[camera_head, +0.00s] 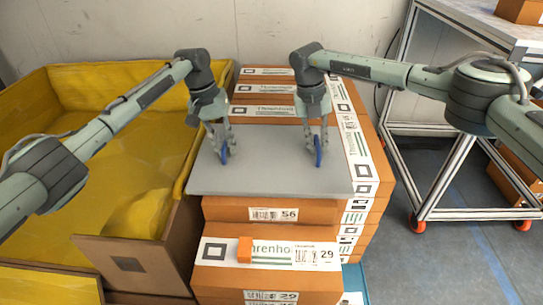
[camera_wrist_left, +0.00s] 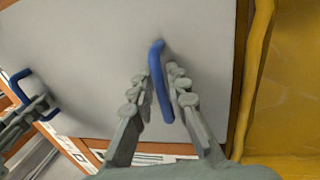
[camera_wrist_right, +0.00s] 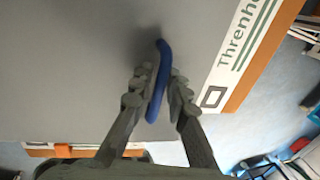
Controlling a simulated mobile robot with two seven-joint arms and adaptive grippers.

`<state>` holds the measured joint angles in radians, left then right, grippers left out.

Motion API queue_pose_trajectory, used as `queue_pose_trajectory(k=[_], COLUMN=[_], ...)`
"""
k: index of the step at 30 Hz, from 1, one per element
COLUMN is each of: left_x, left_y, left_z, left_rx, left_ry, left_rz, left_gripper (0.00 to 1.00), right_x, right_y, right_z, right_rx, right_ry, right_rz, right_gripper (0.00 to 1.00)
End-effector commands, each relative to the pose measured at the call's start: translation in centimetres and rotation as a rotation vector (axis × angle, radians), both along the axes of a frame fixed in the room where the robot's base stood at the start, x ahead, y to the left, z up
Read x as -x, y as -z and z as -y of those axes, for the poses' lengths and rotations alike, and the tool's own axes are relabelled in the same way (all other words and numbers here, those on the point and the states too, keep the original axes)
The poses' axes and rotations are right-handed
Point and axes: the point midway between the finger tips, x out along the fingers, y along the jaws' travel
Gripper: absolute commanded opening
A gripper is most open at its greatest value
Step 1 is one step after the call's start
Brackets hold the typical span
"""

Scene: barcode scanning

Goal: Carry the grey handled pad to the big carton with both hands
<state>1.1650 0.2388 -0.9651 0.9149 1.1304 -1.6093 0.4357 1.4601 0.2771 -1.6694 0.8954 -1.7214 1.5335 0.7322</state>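The grey pad (camera_head: 262,178) is a flat sheet with two blue handles, over the front part of the stacked orange cartons. I cannot tell whether it touches them. My left gripper (camera_head: 222,156) is closed around the left blue handle (camera_wrist_left: 158,75). My right gripper (camera_head: 318,156) is closed around the right blue handle (camera_wrist_right: 159,80). Fingers lie on both sides of each handle. The big carton (camera_head: 140,262) stands open at the left, lined with yellow; its inside also shows in the left wrist view (camera_wrist_left: 290,90).
The orange carton stack (camera_head: 275,212) with white labels stands beside the big carton. A small orange block (camera_head: 244,250) lies on a lower carton in front. A metal-framed table (camera_head: 470,213) on red casters stands at the right, and the blue-grey floor before it is clear.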

Motion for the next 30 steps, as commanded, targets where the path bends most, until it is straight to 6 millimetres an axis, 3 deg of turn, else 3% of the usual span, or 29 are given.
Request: queue_pose_trajectory(k=[6, 10, 30], left_x=[0.0, 0.0, -0.04], left_y=[0.01, 0.0, -0.61], left_z=[0.01, 0.01, -0.01], left_rx=[0.0, 0.0, 0.001], left_ry=[0.0, 0.0, -0.001], left_rz=[0.0, 0.0, 0.001], left_gripper=[0.15, 0.0, 0.0], right_x=[0.0, 0.0, 0.0], right_y=[0.01, 0.0, -0.59], right_z=[0.0, -0.01, -0.02], right_rx=[0.0, 0.0, 0.0], right_ry=[0.0, 0.0, -0.001], right_rz=[0.0, 0.0, 0.0], right_gripper=[0.15, 0.0, 0.0])
